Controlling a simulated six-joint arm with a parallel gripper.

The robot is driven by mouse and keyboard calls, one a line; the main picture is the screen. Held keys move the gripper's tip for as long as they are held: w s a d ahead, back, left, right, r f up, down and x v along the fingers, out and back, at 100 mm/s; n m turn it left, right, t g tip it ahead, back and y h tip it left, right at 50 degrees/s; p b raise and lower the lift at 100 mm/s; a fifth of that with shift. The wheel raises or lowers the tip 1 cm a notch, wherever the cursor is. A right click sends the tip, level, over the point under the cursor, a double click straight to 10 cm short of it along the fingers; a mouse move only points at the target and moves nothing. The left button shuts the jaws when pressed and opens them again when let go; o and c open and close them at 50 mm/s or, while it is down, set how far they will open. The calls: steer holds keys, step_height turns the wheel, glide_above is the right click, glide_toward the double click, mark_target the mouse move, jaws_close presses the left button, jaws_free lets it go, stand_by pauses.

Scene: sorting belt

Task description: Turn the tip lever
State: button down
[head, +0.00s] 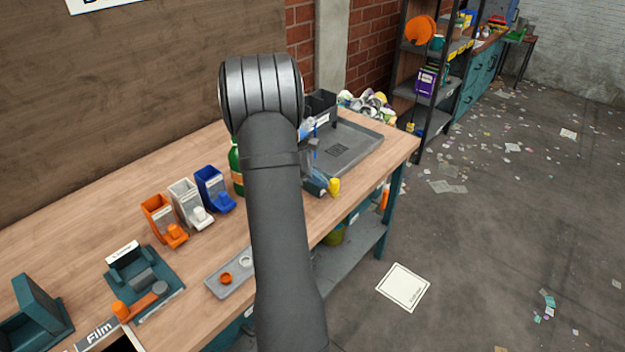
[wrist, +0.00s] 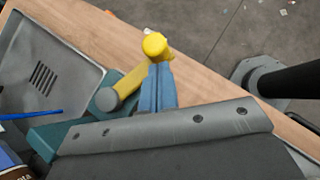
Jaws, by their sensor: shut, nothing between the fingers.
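The fingers hide part of the lever arm. My arm hides much of the lever in the head view.
A grey tray (head: 365,150) with a slotted patch lies beside the lever. A green bottle (head: 236,168) stands behind my arm. Orange, white and blue bins (head: 212,188) stand to the left. Open floor lies beyond the bench edge.

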steer(key=shift+d, duration=0.1)
steer(key=d+n+t, duration=0.2)
steer(key=d+n, duration=0.1)
steer(key=shift+w+d, duration=0.2)
steer(key=shift+w, duration=0.15)
stand_by(0.4)
steer(key=shift+t, duration=0.3)
steer(key=a, duration=0.1)
steer(key=s+a, duration=0.1)
steer(key=a, duration=0.2)
steer(key=shift+s+a+r, duration=0.25)
steer(key=shift+s+r, duration=0.05)
steer(key=shift+r, duration=0.05)
steer(key=v, duration=0.9)
steer(key=shift+s+d+r, duration=0.15)
steer(key=shift+s+d, duration=0.1)
steer(key=shift+s, duration=0.1)
